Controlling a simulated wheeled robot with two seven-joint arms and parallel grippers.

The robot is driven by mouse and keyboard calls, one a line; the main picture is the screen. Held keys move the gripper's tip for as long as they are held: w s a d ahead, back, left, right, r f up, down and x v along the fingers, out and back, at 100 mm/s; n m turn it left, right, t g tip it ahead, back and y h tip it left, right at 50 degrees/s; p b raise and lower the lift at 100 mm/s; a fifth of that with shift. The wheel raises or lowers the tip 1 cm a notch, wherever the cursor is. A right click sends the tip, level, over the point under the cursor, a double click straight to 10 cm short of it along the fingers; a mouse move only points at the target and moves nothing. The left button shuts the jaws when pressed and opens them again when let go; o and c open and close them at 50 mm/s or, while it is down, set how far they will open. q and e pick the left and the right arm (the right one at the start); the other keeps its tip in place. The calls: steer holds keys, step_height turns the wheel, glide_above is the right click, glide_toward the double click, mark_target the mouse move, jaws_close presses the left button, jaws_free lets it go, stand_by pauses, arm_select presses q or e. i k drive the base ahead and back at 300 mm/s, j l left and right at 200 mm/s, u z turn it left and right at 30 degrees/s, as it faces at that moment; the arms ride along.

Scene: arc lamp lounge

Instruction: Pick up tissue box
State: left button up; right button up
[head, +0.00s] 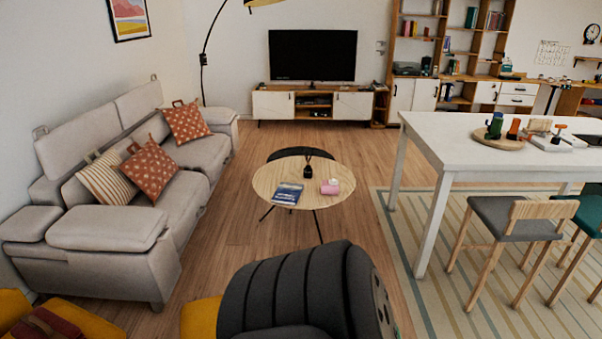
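A small pink box with a pale top (330,187), which looks like the tissue box, sits on the round wooden coffee table (276,173) in the middle of the room. It is on the right part of the tabletop and too small to make out in detail. Neither of my grippers is in the head view.
A blue book (288,193) and a dark diffuser (308,171) share the tabletop. A dark armchair (290,290) stands in front of the table. A grey sofa (165,180) is at left, a white table (470,150) at right. Wooden floor (385,235) is clear between coffee table and rug.

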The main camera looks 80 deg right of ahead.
mark_target(326, 188)
steer(key=z, duration=2.95)
steer(key=i+z, duration=0.4)
steer(key=i, duration=1.15)
